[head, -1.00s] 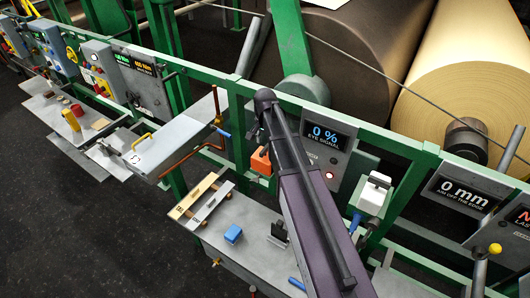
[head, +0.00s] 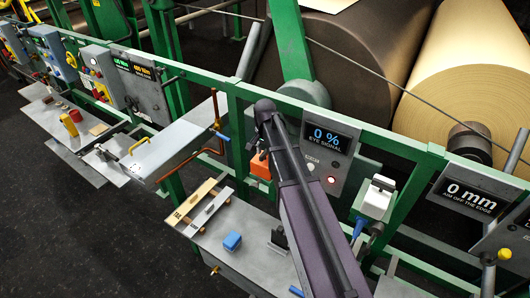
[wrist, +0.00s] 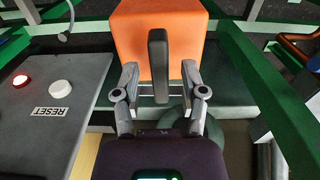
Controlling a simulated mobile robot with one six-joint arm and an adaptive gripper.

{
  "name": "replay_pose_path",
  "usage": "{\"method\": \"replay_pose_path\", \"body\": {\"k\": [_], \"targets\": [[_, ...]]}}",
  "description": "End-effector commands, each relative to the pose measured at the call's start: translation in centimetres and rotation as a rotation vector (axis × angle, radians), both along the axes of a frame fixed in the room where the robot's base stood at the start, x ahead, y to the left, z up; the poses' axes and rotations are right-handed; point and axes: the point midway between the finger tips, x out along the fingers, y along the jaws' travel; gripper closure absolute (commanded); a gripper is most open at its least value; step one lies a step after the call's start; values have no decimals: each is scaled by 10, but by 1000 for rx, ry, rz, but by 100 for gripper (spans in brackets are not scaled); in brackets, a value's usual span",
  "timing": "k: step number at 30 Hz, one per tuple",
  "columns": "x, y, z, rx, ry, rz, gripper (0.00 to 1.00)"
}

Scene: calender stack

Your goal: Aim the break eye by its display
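The break eye, an orange box (head: 260,166), is on the green rail left of the display panel. In the wrist view the orange box (wrist: 180,25) is straight ahead, with a dark grey upright tab (wrist: 158,60) in front of it. My gripper (wrist: 160,72) is open, with one finger on each side of the tab and a gap on both sides. In the head view my arm hides most of the gripper. The eye signal display (head: 328,137) reads 0 %. The display at right (head: 469,196) reads 0 mm, "aim off the edge".
A red lamp (wrist: 20,80) is lit beside a white RESET button (wrist: 61,88) on the grey panel. A white device (head: 378,197) hangs right of the panel. Large rolls (head: 465,85) stand behind the green rail.

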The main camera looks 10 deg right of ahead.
Motion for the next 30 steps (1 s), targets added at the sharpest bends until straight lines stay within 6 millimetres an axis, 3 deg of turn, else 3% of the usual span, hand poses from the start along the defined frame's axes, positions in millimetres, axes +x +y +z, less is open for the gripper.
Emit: {"method": "replay_pose_path", "body": {"k": [1,5,20,30], "targets": [[0,0,0,0,0,0,62],[0,0,0,0,0,0,100],[0,0,0,0,0,40,100],[0,0,0,-1,1,228,100]]}}
